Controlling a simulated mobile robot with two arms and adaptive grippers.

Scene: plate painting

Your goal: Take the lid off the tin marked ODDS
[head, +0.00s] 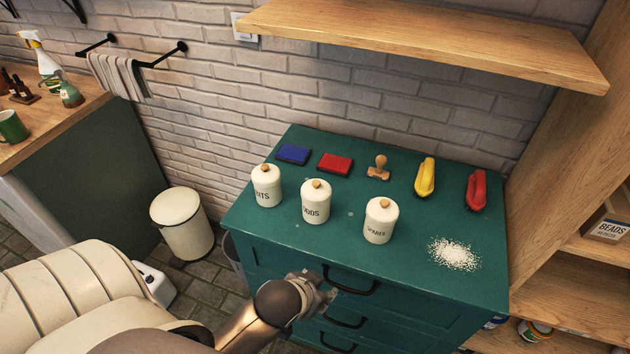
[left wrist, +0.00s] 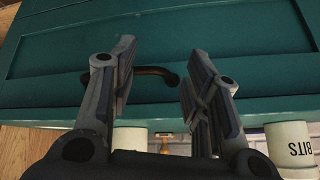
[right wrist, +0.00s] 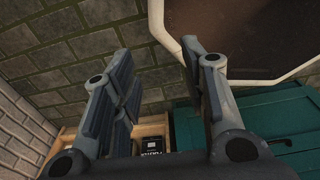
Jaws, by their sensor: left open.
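The tin marked ODDS (head: 315,206) is cream, with a round lid (head: 316,186) and a wooden knob on it. It stands upright on the green cabinet top, lid on, the middle one of three similar tins. My left gripper (head: 320,290) is in front of the cabinet's drawers, lower than the tin and apart from it. In the left wrist view its fingers (left wrist: 160,65) are spread and empty before a drawer front. My right gripper is outside the head view; in the right wrist view its fingers (right wrist: 162,62) are apart with nothing between them.
A tin marked BITS (head: 267,190) stands left of ODDS, another tin (head: 380,222) right. Behind lie blue (head: 293,154) and red pads (head: 335,164), a wooden stamp (head: 379,168), and yellow (head: 425,176) and red staplers (head: 475,190). White grains (head: 455,254) lie at right. A shelf (head: 420,35) overhangs.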

